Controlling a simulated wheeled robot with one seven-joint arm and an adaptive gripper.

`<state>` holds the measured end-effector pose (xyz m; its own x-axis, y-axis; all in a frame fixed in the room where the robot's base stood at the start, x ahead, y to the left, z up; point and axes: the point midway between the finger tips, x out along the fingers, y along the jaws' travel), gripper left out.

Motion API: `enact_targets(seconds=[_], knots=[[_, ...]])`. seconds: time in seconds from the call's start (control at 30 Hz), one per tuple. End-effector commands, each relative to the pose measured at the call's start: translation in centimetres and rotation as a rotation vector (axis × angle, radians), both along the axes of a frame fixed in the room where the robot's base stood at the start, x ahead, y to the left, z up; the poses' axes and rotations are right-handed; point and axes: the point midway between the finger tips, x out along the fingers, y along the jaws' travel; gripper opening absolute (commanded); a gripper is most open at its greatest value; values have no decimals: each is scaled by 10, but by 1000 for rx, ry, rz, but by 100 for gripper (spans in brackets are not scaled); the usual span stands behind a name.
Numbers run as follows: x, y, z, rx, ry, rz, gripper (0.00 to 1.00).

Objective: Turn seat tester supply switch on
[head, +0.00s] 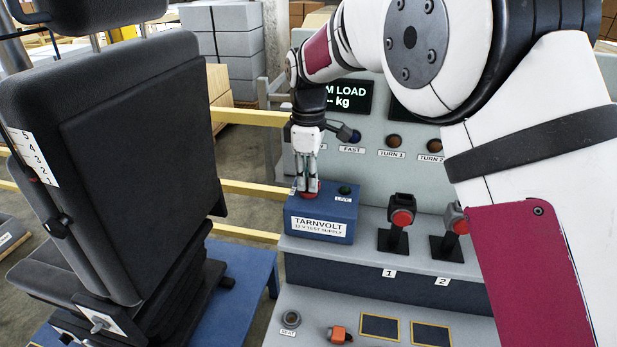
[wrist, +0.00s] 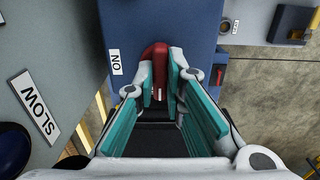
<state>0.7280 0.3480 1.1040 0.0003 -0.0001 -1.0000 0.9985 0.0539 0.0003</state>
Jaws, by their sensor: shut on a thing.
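The seat tester supply is a blue box (head: 318,222) with a white TARNVOLT 12 V TEST SUPPLY label, on the grey console. Its red switch (head: 311,195) is at the top left of the box, partly hidden by my fingers. In the wrist view the red switch (wrist: 155,62) sits between my fingertips, beside an ON label (wrist: 116,63). My gripper (head: 307,185) points down from above and is shut on the red switch. A dark green lamp (head: 345,189) marked LIVE is right of it; I cannot tell if it is lit.
Two red-topped levers (head: 401,218) stand right of the box. A console panel (head: 360,175) with a display and several buttons rises close behind. A black seat (head: 140,160) stands to the left on a blue base. An orange part (head: 339,334) lies on the lower ledge.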

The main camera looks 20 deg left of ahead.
Motion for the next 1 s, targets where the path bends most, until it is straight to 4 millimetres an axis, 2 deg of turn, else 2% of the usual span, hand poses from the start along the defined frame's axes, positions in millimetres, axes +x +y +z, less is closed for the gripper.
enact_targets(seconds=[0.37,1.0], knots=[[1,0,0,0,-1,-142,0],[0,0,0,0,0,-733,0]])
